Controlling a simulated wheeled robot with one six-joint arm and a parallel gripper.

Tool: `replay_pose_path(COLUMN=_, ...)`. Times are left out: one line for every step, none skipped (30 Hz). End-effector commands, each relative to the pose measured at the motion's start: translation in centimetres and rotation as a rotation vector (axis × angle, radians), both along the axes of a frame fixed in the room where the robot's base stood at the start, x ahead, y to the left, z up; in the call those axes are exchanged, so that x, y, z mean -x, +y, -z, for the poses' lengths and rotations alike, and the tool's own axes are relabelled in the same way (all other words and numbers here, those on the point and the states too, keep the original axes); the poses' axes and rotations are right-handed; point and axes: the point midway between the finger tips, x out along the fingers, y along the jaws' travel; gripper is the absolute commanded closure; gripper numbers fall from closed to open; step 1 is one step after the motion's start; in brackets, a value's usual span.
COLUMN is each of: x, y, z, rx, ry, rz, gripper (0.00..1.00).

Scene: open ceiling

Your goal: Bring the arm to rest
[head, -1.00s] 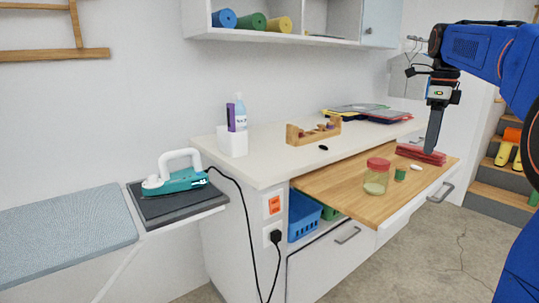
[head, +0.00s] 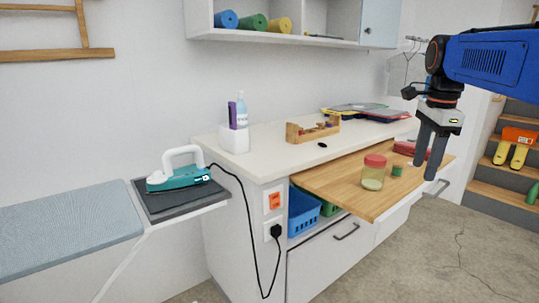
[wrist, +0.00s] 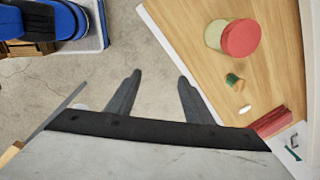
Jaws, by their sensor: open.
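My gripper (head: 427,172) hangs from my blue arm at the right of the head view, fingers pointing down. It is open and empty. In the head view it covers part of the right end of the wooden pull-out board (head: 340,186) and of the red folded stack (head: 405,148). In the wrist view the two dark fingers (wrist: 155,95) are spread apart over bare floor, beside the board's edge (wrist: 190,50). Nothing is between them.
A wooden rack (head: 312,131) and a bottle (head: 241,108) stand on the counter. Floor (head: 440,250) at lower right is clear.

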Motion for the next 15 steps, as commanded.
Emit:
replay_pose_path(x=1.5, y=1.0, z=0.7, rx=0.01, ry=-0.014, rz=-0.081, gripper=0.53)
replay_pose_path(x=2.2, y=1.4, z=1.2, rx=0.018, ry=-0.022, rz=-0.133, gripper=0.53)
replay_pose_path(x=3.2, y=2.0, z=1.9, rx=0.029, ry=-0.033, rz=-0.205, gripper=0.53)
replay_pose_path(x=3.9, y=2.4, z=2.5, rx=0.038, ry=-0.041, rz=-0.258, gripper=0.53)
replay_pose_path(x=4.7, y=2.9, z=3.0, rx=0.047, ry=-0.049, rz=-0.311, gripper=0.53)
replay_pose_path(x=5.6, y=3.4, z=3.8, rx=0.06, ry=-0.06, rz=-0.381, gripper=0.53)
replay_pose_path(x=6.4, y=3.8, z=4.4, rx=0.068, ry=-0.067, rz=-0.433, gripper=0.53)
replay_pose_path(x=7.1, y=4.2, z=5.0, rx=0.079, ry=-0.076, rz=-0.486, gripper=0.53)
replay_pose_path(x=8.1, y=4.7, z=5.9, rx=0.094, ry=-0.086, rz=-0.557, gripper=0.53)
replay_pose_path(x=8.9, y=5.1, z=6.6, rx=0.104, ry=-0.092, rz=-0.609, gripper=0.53)
replay_pose_path(x=9.6, y=5.4, z=7.2, rx=0.116, ry=-0.101, rz=-0.662, gripper=0.53)
replay_pose_path(x=10.6, y=5.9, z=8.2, rx=0.132, ry=-0.11, rz=-0.732, gripper=0.53)
replay_pose_path(x=11.3, y=6.2, z=8.9, rx=0.143, ry=-0.118, rz=-0.783, gripper=0.53)
replay_pose_path(x=12.1, y=6.5, z=9.6, rx=0.157, ry=-0.125, rz=-0.836, gripper=0.53)
replay_pose_path(x=13.1, y=6.9, z=10.7, rx=0.175, ry=-0.133, rz=-0.906, gripper=0.53)
